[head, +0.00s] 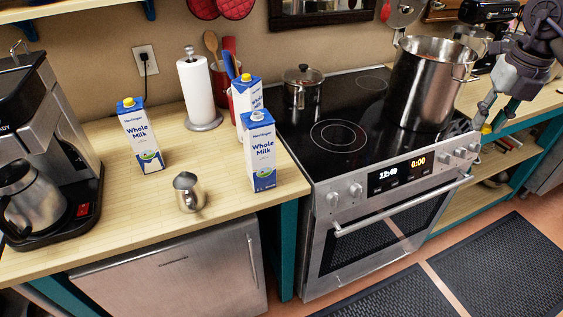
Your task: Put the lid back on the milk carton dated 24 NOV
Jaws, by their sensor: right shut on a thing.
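Three white-and-blue Whole Milk cartons stand upright on the wooden counter. The left carton (140,135) has a yellow lid (128,101) on top. The back carton (243,92) also shows a yellow lid (246,77). The front right carton (259,155) shows a pale spout on top, with no clear yellow lid. No date is readable on any carton. My right gripper (484,117) is at the right, beside the stove's front right corner, far from the cartons. It is shut on a small yellow thing (486,129), which looks like a lid. My left gripper is out of view.
A small metal pitcher (188,192) stands in front of the cartons. A coffee maker (50,140) is at the left, a paper towel roll (198,90) behind. A big steel pot (429,85) on the stove (345,160) stands between my right gripper and the cartons.

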